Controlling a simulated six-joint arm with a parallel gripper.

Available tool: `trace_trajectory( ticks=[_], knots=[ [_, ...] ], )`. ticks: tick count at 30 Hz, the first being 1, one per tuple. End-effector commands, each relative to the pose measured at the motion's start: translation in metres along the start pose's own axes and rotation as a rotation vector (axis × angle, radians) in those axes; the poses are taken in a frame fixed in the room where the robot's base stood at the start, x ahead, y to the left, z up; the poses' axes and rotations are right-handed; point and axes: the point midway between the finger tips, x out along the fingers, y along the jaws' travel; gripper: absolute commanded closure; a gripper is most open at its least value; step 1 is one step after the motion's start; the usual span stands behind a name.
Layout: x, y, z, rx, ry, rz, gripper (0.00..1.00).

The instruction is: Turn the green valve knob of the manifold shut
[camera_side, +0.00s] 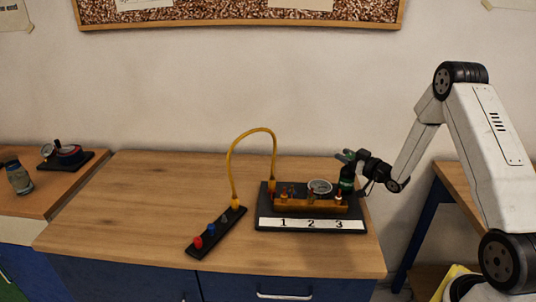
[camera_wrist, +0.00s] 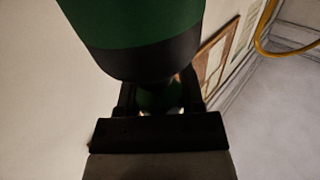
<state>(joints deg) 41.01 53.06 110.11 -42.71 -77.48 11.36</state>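The manifold (camera_side: 310,205) is a brass-coloured bar with a round gauge (camera_side: 320,186) and small fittings, on a black base (camera_side: 262,212) with a strip marked 1 2 3. My gripper (camera_side: 346,157) is at the right rear end of the manifold, above it. A green and black upright part (camera_side: 347,180) shows just below it; I cannot tell whether this is the valve knob. In the wrist view a large green and black cylinder (camera_wrist: 135,35) fills the upper middle. A smaller green part (camera_wrist: 158,97) shows between dark parts of my gripper (camera_wrist: 160,100). The finger gap is hidden.
A yellow hose (camera_side: 232,150) arches from the manifold to a black strip (camera_side: 218,230) with red (camera_side: 198,242) and blue (camera_side: 211,229) knobs. The wooden bench top (camera_side: 130,205) is clear on the left. A side bench holds a bottle (camera_side: 18,178) and a device (camera_side: 68,153).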

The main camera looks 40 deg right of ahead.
Motion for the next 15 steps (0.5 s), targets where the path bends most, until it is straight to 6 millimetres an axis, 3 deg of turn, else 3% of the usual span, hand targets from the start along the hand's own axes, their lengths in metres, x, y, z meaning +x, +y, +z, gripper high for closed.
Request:
trace_trajectory(
  ticks=[1, 2, 3, 15],
  knots=[
    [-0.0002, -0.0002, 0.0001, 0.000, 0.000, 0.000, 0.88],
    [-0.0002, -0.0002, 0.0001, 0.000, 0.000, 0.000, 0.98],
    [-0.0002, -0.0002, 0.0001, 0.000, 0.000, 0.000, 1.00],
    [-0.0005, -0.0002, 0.0005, 0.000, -0.001, 0.036, 1.00]
  ],
)
